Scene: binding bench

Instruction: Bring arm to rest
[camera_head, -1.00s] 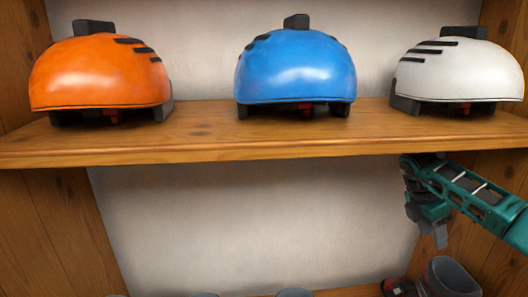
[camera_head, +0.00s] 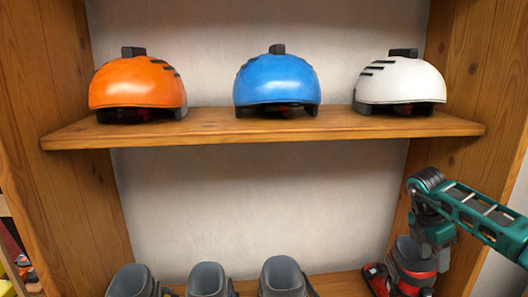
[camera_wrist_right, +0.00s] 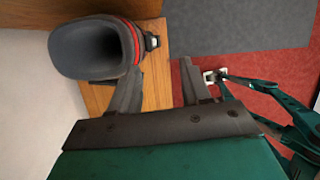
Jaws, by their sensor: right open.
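My right gripper (camera_head: 441,262) hangs down at the lower right of the head view, in front of the shelf unit's right side. It is open and empty, with a gap between its two fingers in the right wrist view (camera_wrist_right: 160,88). A boot with a red shell (camera_head: 410,284) is right behind and below it in the head view, partly hidden by it. In the wrist view a grey boot with red trim (camera_wrist_right: 68,48) stands just beyond the left finger; I cannot tell whether they touch. My left gripper cannot be made out.
An orange helmet (camera_head: 138,85), a blue helmet (camera_head: 277,82) and a white helmet (camera_head: 402,83) sit on the upper wooden shelf (camera_head: 220,128). Three grey boots (camera_head: 208,280) stand along the lower shelf. The space between the shelves is clear. Red carpet (camera_wrist_right: 255,70) lies below.

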